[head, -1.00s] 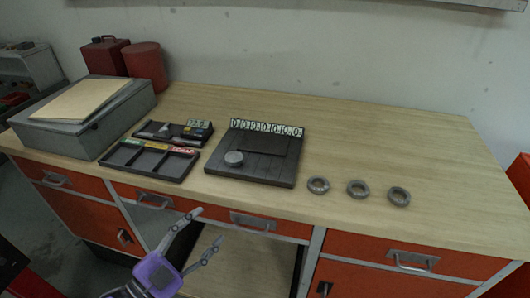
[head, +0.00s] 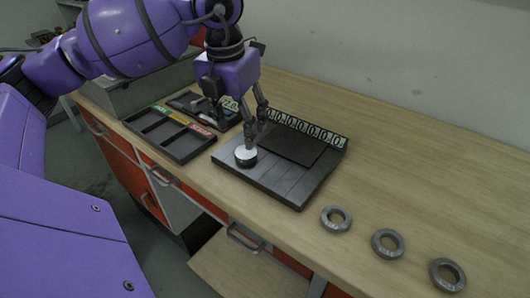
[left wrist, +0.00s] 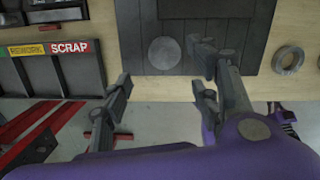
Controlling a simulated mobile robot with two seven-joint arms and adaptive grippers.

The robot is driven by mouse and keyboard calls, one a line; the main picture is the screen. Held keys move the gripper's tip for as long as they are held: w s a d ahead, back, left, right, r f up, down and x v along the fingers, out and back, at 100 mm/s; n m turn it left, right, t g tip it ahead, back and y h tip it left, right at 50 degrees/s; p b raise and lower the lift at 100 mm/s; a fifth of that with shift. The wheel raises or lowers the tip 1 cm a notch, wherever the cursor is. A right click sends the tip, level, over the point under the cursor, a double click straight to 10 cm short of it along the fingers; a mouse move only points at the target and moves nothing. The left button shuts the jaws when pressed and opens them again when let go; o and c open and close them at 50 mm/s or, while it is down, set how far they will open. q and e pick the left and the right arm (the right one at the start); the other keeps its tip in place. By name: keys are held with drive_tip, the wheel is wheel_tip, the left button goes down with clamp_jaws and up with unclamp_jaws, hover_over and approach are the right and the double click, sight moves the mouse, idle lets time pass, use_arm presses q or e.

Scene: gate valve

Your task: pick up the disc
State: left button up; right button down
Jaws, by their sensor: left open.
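The disc (head: 246,156) is a small round grey piece with a pale top. It sits on the left front part of a dark fixture plate (head: 296,190). My left gripper (head: 256,132) is open and empty, pointing down just behind the disc in the head view. In the left wrist view the disc (left wrist: 164,52) shows whole between the spread fingers of the left gripper (left wrist: 163,76), a little beyond them. Whether a fingertip touches the disc cannot be told. My right gripper is not in view.
Three grey rings (head: 388,244) lie in a row on the bench right of the plate. A sorting tray (head: 170,145) with coloured labels, including REWORK and SCRAP, stands left of it. A row of number tiles (head: 305,128) lines the plate's back edge.

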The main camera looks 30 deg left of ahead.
sight(244, 151)
use_arm(q)
drive_tip(key=f, duration=0.4)
drive_tip(key=w+f, duration=0.1)
drive_tip(key=f, duration=0.2)
drive_tip(key=shift+f+p, duration=0.1)
drive_tip(key=shift+p, duration=0.25)
drive_tip(key=shift+c, duration=0.3)
drive_tip(key=shift+w, duration=0.1)
clamp_jaws()
